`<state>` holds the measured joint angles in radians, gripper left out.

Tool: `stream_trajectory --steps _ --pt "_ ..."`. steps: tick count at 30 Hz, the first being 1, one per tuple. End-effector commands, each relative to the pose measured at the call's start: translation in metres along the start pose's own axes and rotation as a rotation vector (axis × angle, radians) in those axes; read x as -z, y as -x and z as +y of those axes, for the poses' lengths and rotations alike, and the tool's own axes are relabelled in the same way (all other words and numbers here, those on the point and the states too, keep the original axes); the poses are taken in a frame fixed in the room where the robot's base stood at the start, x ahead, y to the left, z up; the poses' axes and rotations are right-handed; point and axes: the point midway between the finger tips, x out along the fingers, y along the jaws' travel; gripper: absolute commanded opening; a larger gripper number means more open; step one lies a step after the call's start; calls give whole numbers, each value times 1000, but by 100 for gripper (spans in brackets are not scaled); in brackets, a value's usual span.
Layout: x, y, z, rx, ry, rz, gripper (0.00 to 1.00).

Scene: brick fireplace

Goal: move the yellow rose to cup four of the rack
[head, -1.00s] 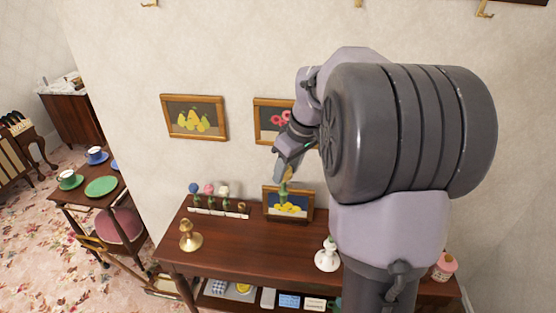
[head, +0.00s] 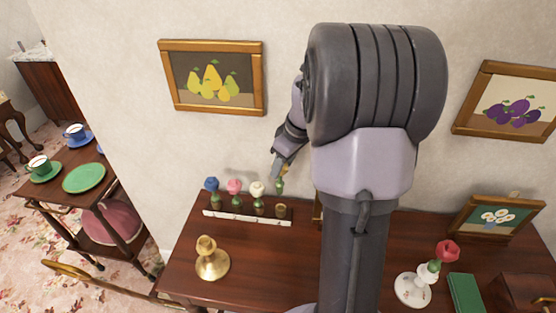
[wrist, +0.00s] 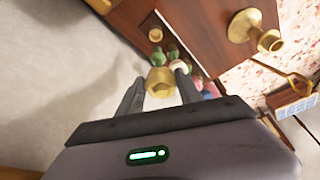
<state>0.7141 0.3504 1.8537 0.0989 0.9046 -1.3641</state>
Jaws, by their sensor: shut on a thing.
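My gripper (head: 279,172) is shut on the yellow rose. The yellow bloom (wrist: 161,82) sits between the fingertips (wrist: 160,88) in the wrist view. Its green stem (head: 280,187) points down in the head view, above the right end of the rack (head: 246,218). The rack holds a blue rose (head: 211,184), a pink rose (head: 234,186) and a white rose (head: 257,188), from left to right. The rightmost cup (head: 281,211), beside the white rose, looks empty. It also shows in the wrist view (wrist: 156,35). I cannot tell whether the stem is exactly over it.
A brass candlestick (head: 212,262) stands in front of the rack on the dark wooden table (head: 260,280). My arm hides the table's middle. On the right are a white vase (head: 412,289) with a red rose, a green book (head: 467,294) and a framed picture (head: 496,217). The wall is close behind.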

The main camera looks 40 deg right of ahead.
Motion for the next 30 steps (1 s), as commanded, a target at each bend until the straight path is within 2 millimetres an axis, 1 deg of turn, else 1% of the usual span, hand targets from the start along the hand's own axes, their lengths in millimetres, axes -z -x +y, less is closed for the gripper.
stream_trajectory --steps 11,17,24,27,30 --pt "0 -1 0 1 2 0 13" --pt "-6 -18 0 1 1 0 13" --pt "-15 -48 0 2 1 0 13" --pt "-17 -55 0 1 1 0 13" --pt "-17 -56 0 1 1 0 13"
